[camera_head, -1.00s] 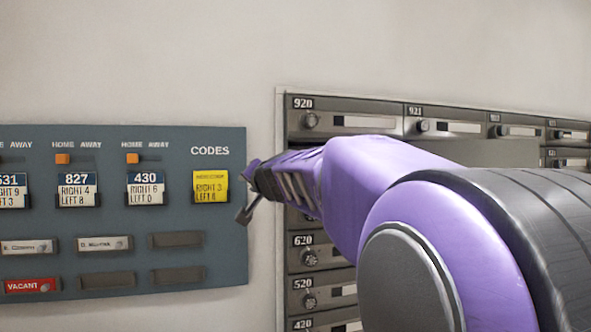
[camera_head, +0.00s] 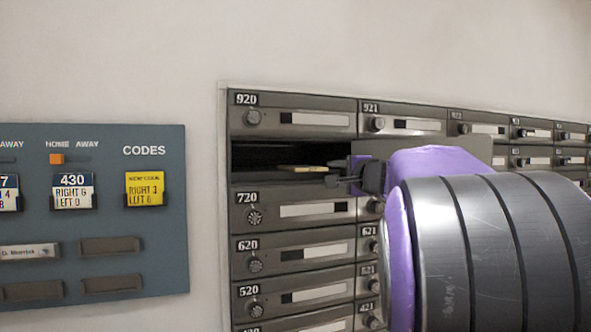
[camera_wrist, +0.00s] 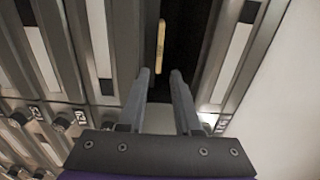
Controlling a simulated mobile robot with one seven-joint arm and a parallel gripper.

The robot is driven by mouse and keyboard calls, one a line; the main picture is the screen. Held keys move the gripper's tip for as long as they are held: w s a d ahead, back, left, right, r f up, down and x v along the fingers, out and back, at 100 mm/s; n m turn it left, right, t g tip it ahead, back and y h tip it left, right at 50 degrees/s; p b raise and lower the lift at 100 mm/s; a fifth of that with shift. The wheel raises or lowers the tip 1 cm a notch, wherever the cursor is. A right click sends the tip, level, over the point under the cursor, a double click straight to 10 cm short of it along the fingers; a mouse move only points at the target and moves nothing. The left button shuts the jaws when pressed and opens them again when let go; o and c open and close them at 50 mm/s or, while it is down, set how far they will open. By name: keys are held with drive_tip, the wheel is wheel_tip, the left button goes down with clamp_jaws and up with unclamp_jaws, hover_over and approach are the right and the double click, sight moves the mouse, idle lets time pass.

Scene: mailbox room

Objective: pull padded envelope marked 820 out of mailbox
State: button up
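The padded envelope (camera_head: 302,168) is a thin yellow-tan edge inside the open, dark mailbox slot (camera_head: 262,157) between doors 920 and 720. I cannot read its mark. In the wrist view the envelope (camera_wrist: 161,45) shows edge-on, in line with the gap between my fingers. My gripper (camera_head: 338,178) is at the right part of the slot's mouth. In the wrist view its two fingers (camera_wrist: 160,72) are apart with nothing visibly clamped. The envelope's near end is about level with the fingertips; I cannot tell whether it lies between them.
Closed mailbox doors with knobs surround the slot, such as 920 (camera_head: 300,132) above and 720 (camera_head: 290,222) below. An open door panel (camera_head: 440,148) shows behind my arm. A blue-grey codes panel (camera_head: 150,225) is on the wall at left.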

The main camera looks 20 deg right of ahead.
sight(312, 170)
drive_tip(key=shift+w+a+p, duration=0.2)
drive_tip(key=shift+w+p, duration=1)
drive_tip(key=shift+w, duration=2.05)
drive_tip(key=shift+w+a+p, duration=0.15)
drive_tip(key=shift+w+p, duration=1)
drive_tip(key=shift+w, duration=2.05)
clamp_jaws()
drive_tip(key=shift+r, duration=0.3)
drive_tip(key=s+b, duration=0.9)
drive_tip(key=s, duration=1)
drive_tip(key=shift+d, duration=0.35)
